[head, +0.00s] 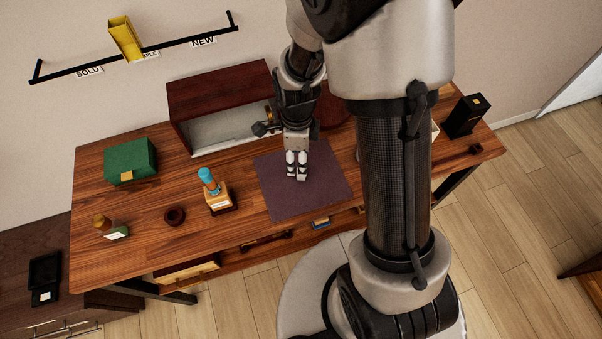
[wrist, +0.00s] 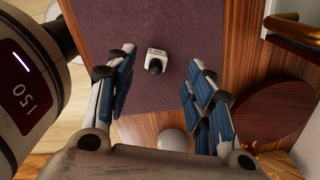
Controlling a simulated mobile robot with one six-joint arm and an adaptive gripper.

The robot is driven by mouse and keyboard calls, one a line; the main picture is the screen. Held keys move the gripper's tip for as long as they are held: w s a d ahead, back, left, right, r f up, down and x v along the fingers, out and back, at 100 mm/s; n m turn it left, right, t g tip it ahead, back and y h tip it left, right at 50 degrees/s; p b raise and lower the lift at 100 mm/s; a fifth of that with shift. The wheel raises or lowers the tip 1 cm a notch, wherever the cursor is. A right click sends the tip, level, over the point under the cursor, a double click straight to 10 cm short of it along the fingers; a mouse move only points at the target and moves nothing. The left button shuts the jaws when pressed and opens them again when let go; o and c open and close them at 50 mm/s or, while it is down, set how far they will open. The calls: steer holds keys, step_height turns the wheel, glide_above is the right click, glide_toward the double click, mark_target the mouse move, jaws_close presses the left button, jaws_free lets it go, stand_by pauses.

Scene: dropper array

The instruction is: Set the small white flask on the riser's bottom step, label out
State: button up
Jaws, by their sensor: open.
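The small white flask with a black cap (wrist: 156,61) is on the dark purple mat (wrist: 195,25) in the wrist view. It lies between the lines of my two fingers, beyond their tips, with nothing gripping it. I cannot make out its label. My gripper (wrist: 163,75) is open and empty. In the head view my gripper (head: 297,173) points down over the mat (head: 315,205), and the flask is not distinguishable there. I cannot clearly identify the riser in either view.
A dark red cabinet (head: 220,88) stands behind the mat. Left are a green box (head: 130,163), a teal-topped bottle (head: 208,182), a brown ring (head: 175,216) and a brown-topped bottle (head: 110,228). A black box (head: 466,117) stands far right. A round dark red disc (wrist: 275,112) lies beside the mat.

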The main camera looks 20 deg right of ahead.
steer(key=f, duration=0.1)
steer(key=f+b, duration=0.1)
steer(key=f, duration=0.1)
steer(key=f+b, duration=0.1)
steer(key=f, duration=0.1)
steer(key=shift+s+d+f, duration=0.15)
steer(key=shift+s+d, duration=0.25)
steer(key=shift+w+f, duration=0.1)
steer(key=shift+f, duration=0.25)
steer(key=shift+r, duration=0.1)
steer(key=shift+c, duration=0.3)
jaws_close()
